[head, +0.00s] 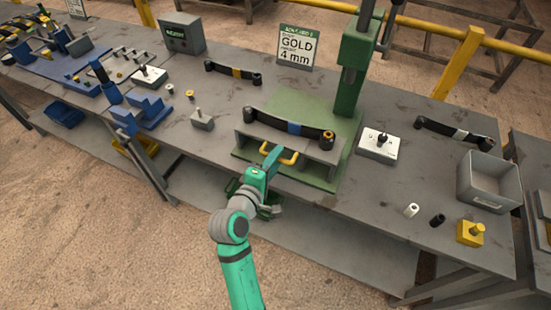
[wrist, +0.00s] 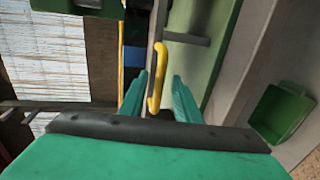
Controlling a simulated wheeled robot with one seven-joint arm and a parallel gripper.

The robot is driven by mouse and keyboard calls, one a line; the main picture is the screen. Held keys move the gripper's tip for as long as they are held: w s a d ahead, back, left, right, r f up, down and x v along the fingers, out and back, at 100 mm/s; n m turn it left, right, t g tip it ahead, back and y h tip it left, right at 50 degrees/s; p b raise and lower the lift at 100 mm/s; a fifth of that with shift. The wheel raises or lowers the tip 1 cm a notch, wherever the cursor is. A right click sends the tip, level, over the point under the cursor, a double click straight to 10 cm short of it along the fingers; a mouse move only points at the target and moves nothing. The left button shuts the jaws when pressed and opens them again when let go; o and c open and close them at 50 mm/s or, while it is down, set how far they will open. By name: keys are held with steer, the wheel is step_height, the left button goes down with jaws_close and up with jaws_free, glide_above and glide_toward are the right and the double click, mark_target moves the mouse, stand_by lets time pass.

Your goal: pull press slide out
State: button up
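The press slide (head: 316,153) is a grey block at the front of the green press (head: 342,105), with a yellow handle (head: 288,158) on its near face. A dark leaf spring (head: 290,125) with a blue band lies across its top. My gripper (head: 272,158) reaches in from the front at the handle's left part. In the wrist view, the gripper's two green fingers (wrist: 160,95) stand apart, with the yellow handle (wrist: 157,75) between them. Gaps show on both sides of the handle, so the gripper is open and not closed on it.
A white switch box (head: 378,146), grey bin (head: 489,181) and small yellow block (head: 470,233) are to the right. A grey block with a peg (head: 202,119) is to the left. Room in front of the bench is open.

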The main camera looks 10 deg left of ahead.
steer(key=v, duration=1)
steer(key=shift+s, duration=0.4)
steer(key=s+d+f+m+g+y, duration=0.1)
steer(key=s+d+f+m+y, duration=0.3)
steer(key=s+f, duration=0.75)
steer(key=s+d+m, duration=0.4)
steer(key=s+m, duration=0.1)
steer(key=s, duration=0.2)
steer(key=s+d+m+t, duration=0.1)
steer(key=s+d+m, duration=0.3)
steer(key=s+m, duration=0.2)
steer(key=shift+v, duration=1.15)
